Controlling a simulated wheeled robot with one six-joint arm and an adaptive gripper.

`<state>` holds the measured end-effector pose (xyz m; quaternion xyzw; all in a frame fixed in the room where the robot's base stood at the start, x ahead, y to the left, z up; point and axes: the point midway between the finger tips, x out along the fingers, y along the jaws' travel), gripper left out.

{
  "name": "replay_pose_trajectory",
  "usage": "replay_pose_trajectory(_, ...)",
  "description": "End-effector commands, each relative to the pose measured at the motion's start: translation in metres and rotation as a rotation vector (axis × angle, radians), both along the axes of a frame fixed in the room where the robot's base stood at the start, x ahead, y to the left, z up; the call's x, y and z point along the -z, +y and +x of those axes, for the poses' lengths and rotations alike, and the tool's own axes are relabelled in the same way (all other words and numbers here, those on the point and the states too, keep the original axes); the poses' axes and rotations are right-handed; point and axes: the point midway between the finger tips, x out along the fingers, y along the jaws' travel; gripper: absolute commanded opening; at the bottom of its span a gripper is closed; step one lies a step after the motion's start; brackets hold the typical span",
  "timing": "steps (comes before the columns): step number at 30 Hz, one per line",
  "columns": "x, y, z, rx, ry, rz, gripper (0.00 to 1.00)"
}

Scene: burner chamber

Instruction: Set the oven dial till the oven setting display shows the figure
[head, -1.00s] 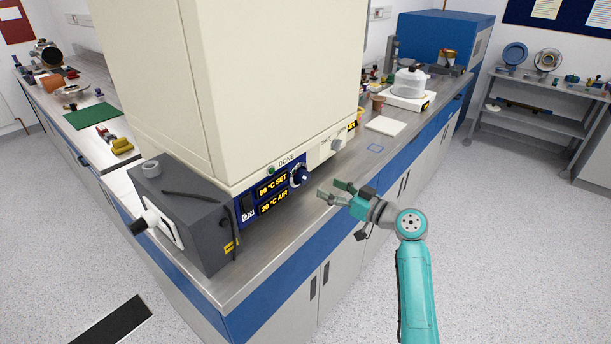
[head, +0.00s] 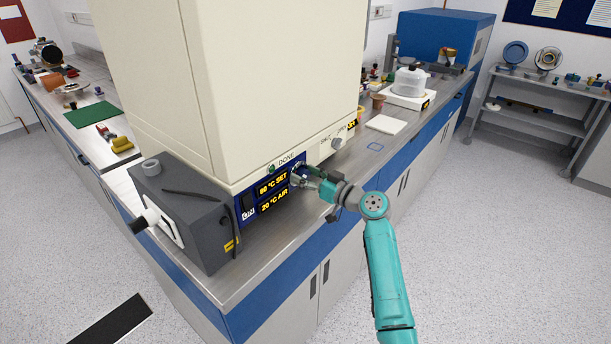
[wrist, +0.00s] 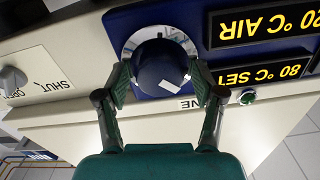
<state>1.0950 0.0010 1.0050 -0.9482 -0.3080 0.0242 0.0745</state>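The oven is the big cream cabinet (head: 240,90) on the bench. Its setting display (head: 272,185) reads 80 °C SET, and the display below it (head: 275,203) reads 20 °C AIR. The wrist view shows both upside down. The oven dial (wrist: 160,66) is a dark blue knob with a white mark on a pale round plate; in the head view my gripper mostly hides it. My gripper (wrist: 160,84) has its two fingers apart, one on each side of the dial. I cannot tell whether the fingers touch it. My gripper also shows at the panel in the head view (head: 303,178).
A DONE lamp (head: 271,169) sits above the displays. A knob marked SHUT and OPEN (head: 337,143) is to the right of the dial. A grey box with a black handle (head: 190,215) stands left of the panel. The bench front strip is clear.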

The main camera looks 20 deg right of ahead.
Motion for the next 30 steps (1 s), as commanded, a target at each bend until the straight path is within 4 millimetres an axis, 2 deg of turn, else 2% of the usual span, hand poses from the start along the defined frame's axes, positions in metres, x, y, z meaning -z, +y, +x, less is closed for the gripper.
replay_pose_trajectory(1, 0.0001, -0.0002, -0.0001, 0.0, 0.0, 0.0, 0.54)
replay_pose_trajectory(6, 0.0002, -0.0002, -0.0003, 0.0, 0.0, 0.0, 0.11)
replay_pose_trajectory(7, 0.0002, -0.0002, -0.0003, 0.0, 0.0, 0.0, 0.09)
replay_pose_trajectory(20, 0.0004, -0.0006, -0.0001, 0.0, 0.049, 0.067, 0.09)
replay_pose_trajectory(30, 0.0009, -0.0018, 0.0008, 0.0, 0.209, 0.288, 0.09)
